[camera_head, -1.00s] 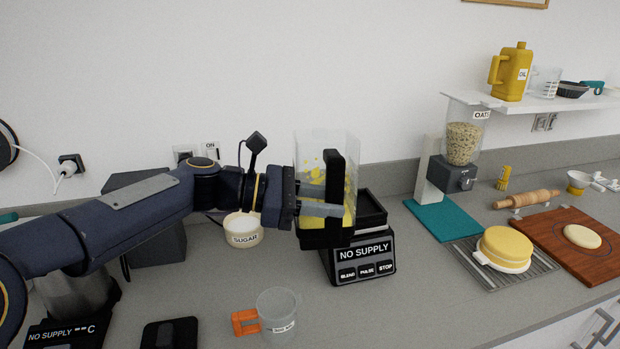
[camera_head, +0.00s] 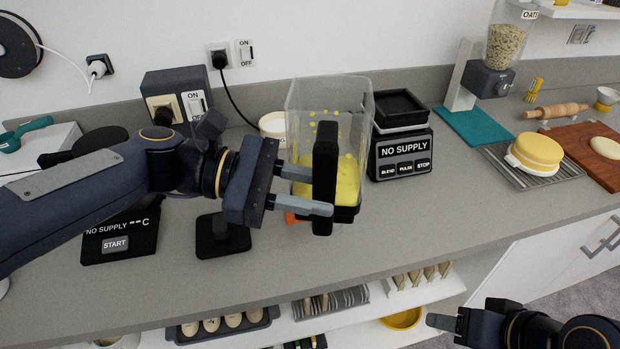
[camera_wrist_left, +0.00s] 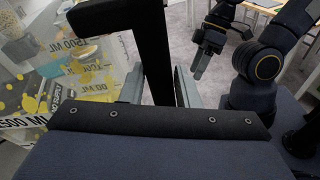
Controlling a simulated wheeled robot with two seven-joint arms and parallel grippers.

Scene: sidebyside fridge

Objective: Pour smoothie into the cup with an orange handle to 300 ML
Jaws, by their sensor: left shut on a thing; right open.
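A clear blender jar (camera_head: 357,108) holds yellow smoothie (camera_head: 347,185) in its lower part, with yellow splashes on its walls. My left gripper (camera_head: 318,192) is shut on the jar's black handle (camera_head: 325,160) and holds the jar nearly upright above the counter, left of the blender base (camera_head: 402,160). In the left wrist view the jar (camera_wrist_left: 80,85) shows printed ML marks. Only a bit of the cup's orange handle (camera_head: 290,218) shows behind the gripper and jar; the cup's body is hidden. My right gripper (camera_head: 448,322) is open and empty at the lower right, in front of the counter.
A white sugar tub (camera_head: 272,125) stands behind the jar. A black scale-like device (camera_head: 222,236) and a START unit (camera_head: 115,240) are on the left. The oats dispenser (camera_head: 490,80) and a yellow cake (camera_head: 538,150) are on the right. Front counter (camera_head: 400,225) is clear.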

